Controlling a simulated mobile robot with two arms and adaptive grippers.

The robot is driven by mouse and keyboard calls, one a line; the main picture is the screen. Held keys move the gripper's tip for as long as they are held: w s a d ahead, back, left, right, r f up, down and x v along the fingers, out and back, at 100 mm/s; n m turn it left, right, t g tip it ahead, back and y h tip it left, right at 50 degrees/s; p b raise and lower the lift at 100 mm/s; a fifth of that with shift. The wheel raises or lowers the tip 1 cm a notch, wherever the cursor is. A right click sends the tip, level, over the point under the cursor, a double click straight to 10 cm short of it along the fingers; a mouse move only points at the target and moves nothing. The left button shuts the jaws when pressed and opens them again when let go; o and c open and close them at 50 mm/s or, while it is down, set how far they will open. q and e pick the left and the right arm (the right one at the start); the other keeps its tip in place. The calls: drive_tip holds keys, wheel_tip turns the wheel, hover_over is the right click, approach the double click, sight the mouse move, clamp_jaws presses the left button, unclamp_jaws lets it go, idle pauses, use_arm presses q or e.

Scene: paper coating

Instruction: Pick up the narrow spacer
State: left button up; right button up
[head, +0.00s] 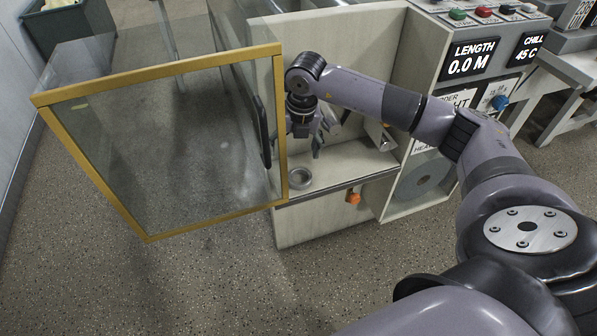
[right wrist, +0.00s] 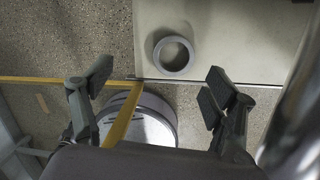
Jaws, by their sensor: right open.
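A grey ring, which looks like the narrow spacer (head: 300,187), lies flat on the pale shelf (head: 345,172) of the machine, near its front edge. It also shows in the right wrist view (right wrist: 157,60), beyond my fingertips and apart from them. My right gripper (head: 309,138) is open and empty, above the shelf and the ring. In the right wrist view my two fingers (right wrist: 158,85) stand wide apart, with nothing between them touching either one. My left gripper is not in view.
A glass door with a yellow frame (head: 157,72) stands open at the left, close beside my right gripper. A metal bar (head: 379,134) sticks out at the right of the shelf. An orange knob (head: 353,197) sits on the front below. Control panels (head: 470,58) stand right.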

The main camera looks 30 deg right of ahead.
sight(300, 179)
drive_tip(key=shift+g+h, duration=0.4)
drive_tip(key=shift+h, duration=0.1)
drive_tip(key=f, duration=0.6)
drive_tip(key=s+d+f, duration=0.1)
drive_tip(key=f, duration=0.2)
drive_tip(key=shift+d, duration=0.1)
drive_tip(key=shift+w+f, duration=0.15)
drive_tip(key=shift+f, duration=0.25)
drive_tip(key=shift+c, duration=0.5)
drive_tip(key=c, duration=1.1)
drive_tip(key=shift+o, duration=0.2)
drive_tip(key=shift+r, duration=0.1)
